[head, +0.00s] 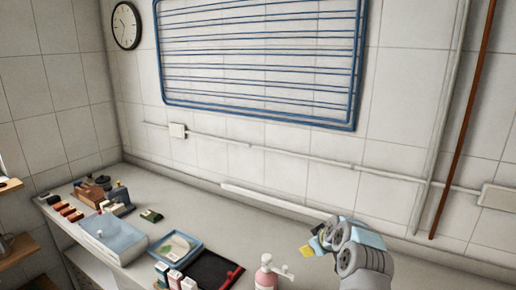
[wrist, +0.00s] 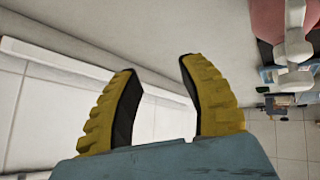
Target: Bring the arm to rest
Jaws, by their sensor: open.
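My gripper (wrist: 158,80) shows in the wrist view with two yellow ridged fingers spread apart and nothing between them. In the head view my gripper (head: 308,248) is at the lower right, just above the counter, with a small yellow fingertip showing. It is to the right of and a little above a pink pump bottle (head: 265,277), apart from it as far as I can tell. The pink bottle also shows large at the top right of the wrist view (wrist: 268,18).
The grey counter (head: 200,207) runs along the tiled wall. On it are a blue-lidded box (head: 112,238), a blue tray (head: 176,246), a black tray (head: 217,270) and several small boxes. A blue wire rack (head: 262,62) and a pipe are on the wall. The counter behind the trays is clear.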

